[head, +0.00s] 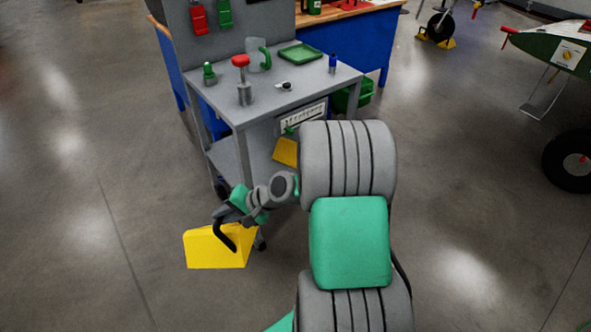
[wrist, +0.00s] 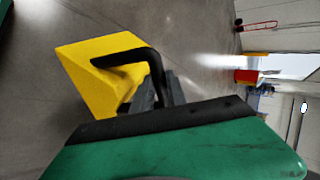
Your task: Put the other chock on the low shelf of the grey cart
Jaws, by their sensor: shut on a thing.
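The held chock is left of and in front of the grey cart (head: 315,88), and hides the foot of a cart leg. Another yellow chock (head: 286,151) rests on the cart's low shelf (head: 228,155), toward the right. My arm hides the shelf's right front part.
The cart top holds a red-knobbed tool (head: 241,75), a green tray (head: 300,54), a clear mug (head: 258,55) and small items. A blue workbench (head: 345,45) stands behind. An aircraft wheel (head: 571,161) is at the right. The floor left of the cart is clear.

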